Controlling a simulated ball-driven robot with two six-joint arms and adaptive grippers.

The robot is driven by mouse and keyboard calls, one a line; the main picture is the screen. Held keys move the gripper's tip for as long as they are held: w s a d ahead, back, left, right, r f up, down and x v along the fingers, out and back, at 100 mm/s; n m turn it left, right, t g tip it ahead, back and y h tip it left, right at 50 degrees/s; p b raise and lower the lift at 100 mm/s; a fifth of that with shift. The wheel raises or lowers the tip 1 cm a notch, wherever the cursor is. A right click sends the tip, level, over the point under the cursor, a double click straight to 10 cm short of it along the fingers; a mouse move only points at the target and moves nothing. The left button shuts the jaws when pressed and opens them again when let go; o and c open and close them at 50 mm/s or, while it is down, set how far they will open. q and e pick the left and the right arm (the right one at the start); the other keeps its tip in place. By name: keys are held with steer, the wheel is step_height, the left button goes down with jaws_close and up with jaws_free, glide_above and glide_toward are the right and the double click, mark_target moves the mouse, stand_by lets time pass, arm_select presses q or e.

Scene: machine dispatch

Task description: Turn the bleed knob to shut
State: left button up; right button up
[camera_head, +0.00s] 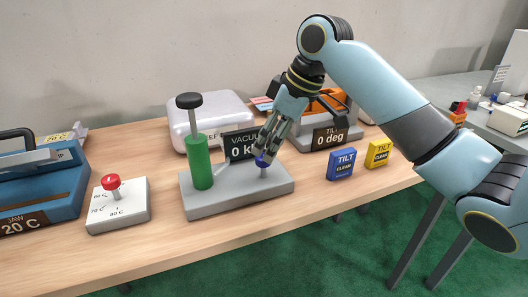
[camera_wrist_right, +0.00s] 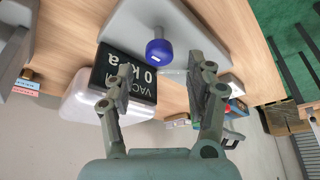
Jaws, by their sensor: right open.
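The blue bleed knob (camera_head: 262,161) stands on a short post at the right end of a grey pump base (camera_head: 235,195). A green hand pump (camera_head: 199,162) with a black-topped rod stands at the base's left end. In the right wrist view the knob (camera_wrist_right: 159,52) carries a small white mark and lies just beyond my fingertips, about midway between them. My right gripper (camera_head: 268,147) reaches down over the knob from behind; it also shows in the right wrist view (camera_wrist_right: 159,82), fingers spread and empty. The vacuum display (camera_head: 241,145) reads 0, partly hidden by the gripper. My left gripper is out of view.
A dial block (camera_head: 120,210) with a red knob and a blue machine (camera_head: 45,185) stand at left. Blue (camera_head: 342,164) and yellow (camera_head: 378,153) tilt cards stand at right. A white case (camera_head: 208,115) and an orange tilt device (camera_head: 325,105) are behind.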

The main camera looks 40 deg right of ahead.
mark_target(263, 166)
steer(key=x, duration=0.3)
steer(key=shift+w+a+f, duration=0.1)
steer(key=shift+w+f, duration=0.1)
steer(key=shift+f, duration=0.25)
steer(key=c, duration=1.1)
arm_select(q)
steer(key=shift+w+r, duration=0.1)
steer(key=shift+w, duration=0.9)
